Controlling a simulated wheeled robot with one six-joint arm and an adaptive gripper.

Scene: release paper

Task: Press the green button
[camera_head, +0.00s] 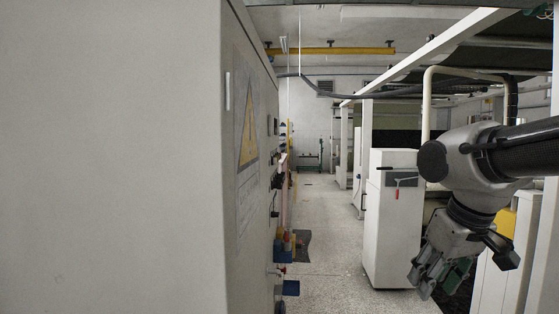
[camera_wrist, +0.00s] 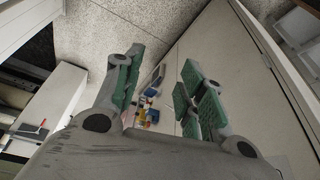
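I cannot make out a green button in either view. A large grey cabinet (camera_head: 120,160) fills the left of the head view, with a yellow warning sign (camera_head: 249,135) on its side face. Small dark knobs or switches (camera_head: 274,181) stick out along that face, seen almost edge-on, so their colours are unclear. My gripper (camera_head: 434,278) hangs at the right of the head view, across the aisle from the cabinet. In the wrist view my gripper (camera_wrist: 162,62) has its green-padded fingers apart, with nothing between them.
A white cabinet (camera_head: 392,220) with a red-handled lever stands just left of my gripper in the head view. Blue, red and yellow items (camera_head: 287,246) sit low beside the grey cabinet. The speckled floor (camera_head: 325,225) of the aisle is mostly clear. A white frame (camera_head: 430,50) runs overhead.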

